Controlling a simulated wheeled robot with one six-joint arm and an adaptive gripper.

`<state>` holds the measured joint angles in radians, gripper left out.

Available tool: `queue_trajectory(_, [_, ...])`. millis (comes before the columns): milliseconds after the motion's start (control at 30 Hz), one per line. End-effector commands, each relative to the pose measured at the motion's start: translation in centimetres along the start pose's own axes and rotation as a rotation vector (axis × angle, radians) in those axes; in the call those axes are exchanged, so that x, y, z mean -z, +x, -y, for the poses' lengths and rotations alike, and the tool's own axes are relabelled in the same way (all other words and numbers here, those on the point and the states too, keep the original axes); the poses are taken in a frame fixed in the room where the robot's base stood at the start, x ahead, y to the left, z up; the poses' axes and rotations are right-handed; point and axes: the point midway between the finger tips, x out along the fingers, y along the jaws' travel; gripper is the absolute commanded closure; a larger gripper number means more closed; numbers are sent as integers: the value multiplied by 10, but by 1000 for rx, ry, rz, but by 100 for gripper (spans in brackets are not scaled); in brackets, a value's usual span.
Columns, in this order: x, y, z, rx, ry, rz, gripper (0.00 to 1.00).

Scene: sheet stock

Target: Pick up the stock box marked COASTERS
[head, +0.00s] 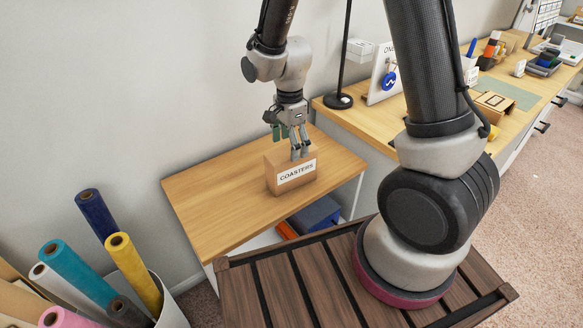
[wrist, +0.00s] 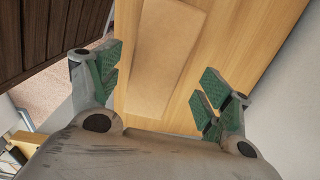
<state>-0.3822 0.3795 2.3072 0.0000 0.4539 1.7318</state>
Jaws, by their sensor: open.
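The stock box (head: 290,175) is a brown cardboard box with a white label reading COASTERS. It stands upright on a small wooden table (head: 225,210) in the head view. My gripper (head: 291,148) is at the top of the box, pointing down. In the wrist view the box top (wrist: 162,60) is a brown strip between the two sets of green finger pads of my gripper (wrist: 155,88). The fingers are spread wide, with gaps to the box on both sides. Whether the fingertips reach below the box top is hard to tell.
A pot of coloured rolls (head: 135,275) stands at the lower left. A long workbench (head: 465,115) with a lamp (head: 338,100), a sign and other goods runs behind to the right. A blue box (head: 317,214) sits under the small table. The tabletop left of the box is clear.

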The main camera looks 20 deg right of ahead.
Motion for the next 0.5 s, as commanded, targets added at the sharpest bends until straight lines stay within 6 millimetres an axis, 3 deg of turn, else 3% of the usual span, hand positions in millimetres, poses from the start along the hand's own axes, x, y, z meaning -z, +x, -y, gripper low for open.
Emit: queue_trajectory(500, [3,69,-4,-3,1,0,21])
